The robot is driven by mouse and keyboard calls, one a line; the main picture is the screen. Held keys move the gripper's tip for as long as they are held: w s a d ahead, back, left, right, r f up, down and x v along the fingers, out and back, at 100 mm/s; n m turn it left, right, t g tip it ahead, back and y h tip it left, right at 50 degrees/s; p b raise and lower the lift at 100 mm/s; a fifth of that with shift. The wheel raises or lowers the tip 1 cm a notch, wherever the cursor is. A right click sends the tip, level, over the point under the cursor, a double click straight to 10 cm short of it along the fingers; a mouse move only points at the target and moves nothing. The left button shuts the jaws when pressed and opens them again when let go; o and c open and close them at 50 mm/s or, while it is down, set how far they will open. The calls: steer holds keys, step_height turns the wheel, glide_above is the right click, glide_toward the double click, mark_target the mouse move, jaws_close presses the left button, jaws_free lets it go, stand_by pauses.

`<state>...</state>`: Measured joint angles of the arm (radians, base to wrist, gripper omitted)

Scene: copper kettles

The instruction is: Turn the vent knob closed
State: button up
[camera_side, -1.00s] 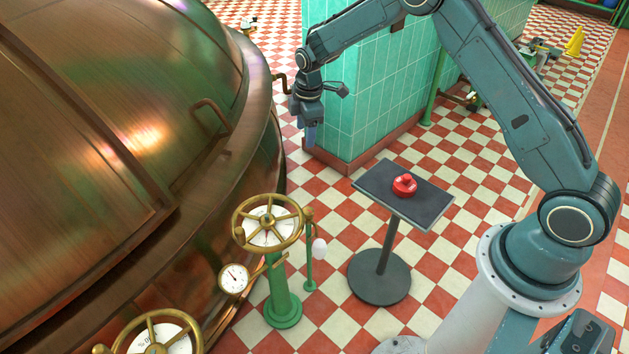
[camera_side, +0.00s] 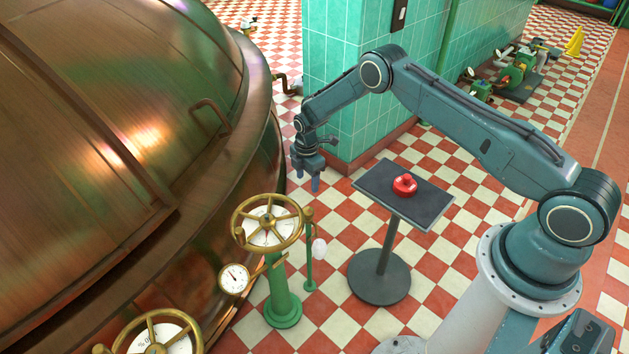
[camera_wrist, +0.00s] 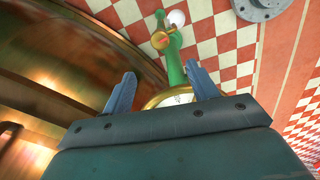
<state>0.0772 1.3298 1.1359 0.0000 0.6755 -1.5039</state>
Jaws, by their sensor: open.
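A red round knob (camera_side: 405,184) sits on a dark square-topped stand (camera_side: 428,211) right of centre. A brass handwheel (camera_side: 272,199) over a white dial stands on a green post (camera_side: 281,300) beside the copper kettle. No readable label shows which of them is the vent knob. My gripper (camera_side: 306,184) points down, open and empty, above and slightly right of the handwheel, apart from it. In the wrist view my gripper's two fingers (camera_wrist: 161,90) are spread, with part of the handwheel (camera_wrist: 165,97) and its dial visible between them; the palm hides the rest.
The big copper kettle (camera_side: 110,150) fills the left side. A second brass wheel (camera_side: 157,335) is at the bottom edge, and a pressure gauge (camera_side: 234,279) is below the first. A green tiled pillar (camera_side: 345,60) rises behind my gripper. Checkered floor is clear around the stand.

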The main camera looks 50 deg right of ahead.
mark_target(308, 210)
steer(key=shift+f, duration=0.15)
steer(key=shift+f, duration=6.7)
steer(key=c, duration=1)
